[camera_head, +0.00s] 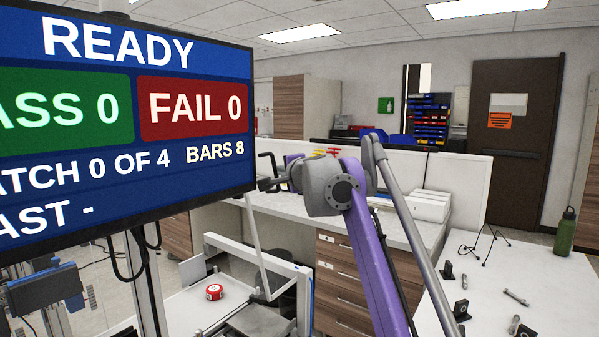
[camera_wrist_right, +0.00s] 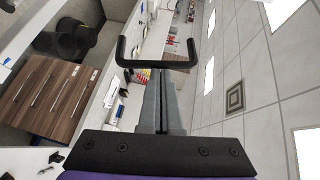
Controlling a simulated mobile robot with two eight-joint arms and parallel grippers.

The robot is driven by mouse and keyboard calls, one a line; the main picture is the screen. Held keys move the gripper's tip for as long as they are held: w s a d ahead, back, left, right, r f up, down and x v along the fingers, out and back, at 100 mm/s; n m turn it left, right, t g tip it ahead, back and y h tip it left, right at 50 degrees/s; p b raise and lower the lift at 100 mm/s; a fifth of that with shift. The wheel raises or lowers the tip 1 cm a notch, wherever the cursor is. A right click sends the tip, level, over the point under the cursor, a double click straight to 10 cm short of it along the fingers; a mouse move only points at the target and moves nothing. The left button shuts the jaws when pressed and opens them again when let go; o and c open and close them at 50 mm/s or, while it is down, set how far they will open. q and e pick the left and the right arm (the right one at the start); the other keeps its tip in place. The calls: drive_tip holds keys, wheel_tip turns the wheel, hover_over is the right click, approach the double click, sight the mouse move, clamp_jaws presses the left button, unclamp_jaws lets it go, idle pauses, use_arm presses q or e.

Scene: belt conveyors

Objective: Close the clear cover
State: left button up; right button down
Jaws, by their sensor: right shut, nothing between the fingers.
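My right gripper (camera_head: 276,183) reaches left at the end of the purple arm, just right of the screen. In the right wrist view its grey fingers (camera_wrist_right: 163,100) lie together, with nothing between them. A black U-shaped bar (camera_wrist_right: 158,63) crosses at the fingertips, its ends pointing away; it also shows in the head view (camera_head: 265,157). I cannot tell whether it belongs to the gripper or is a handle. No clear cover panel can be made out for certain. A pale frame (camera_head: 304,290) with a slanted grey rod (camera_head: 259,245) stands below the gripper. My left gripper is out of view.
A large screen (camera_head: 120,110) reading READY fills the upper left, close to the gripper. A red-and-white round object (camera_head: 214,292) sits on the white surface below. A counter with drawers (camera_head: 345,265) stands behind. A white table (camera_head: 550,290) with small parts is at right.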

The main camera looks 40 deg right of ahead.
sight(262, 168)
drive_tip(key=w, duration=0.2)
drive_tip(key=w+a, duration=0.1)
drive_tip(key=w, duration=0.3)
drive_tip(key=shift+a+f, duration=0.1)
drive_tip(key=shift+a, duration=0.2)
drive_tip(key=shift+w+a, duration=0.1)
drive_tip(key=shift+a, duration=0.05)
drive_tip(key=shift+w+f, duration=0.1)
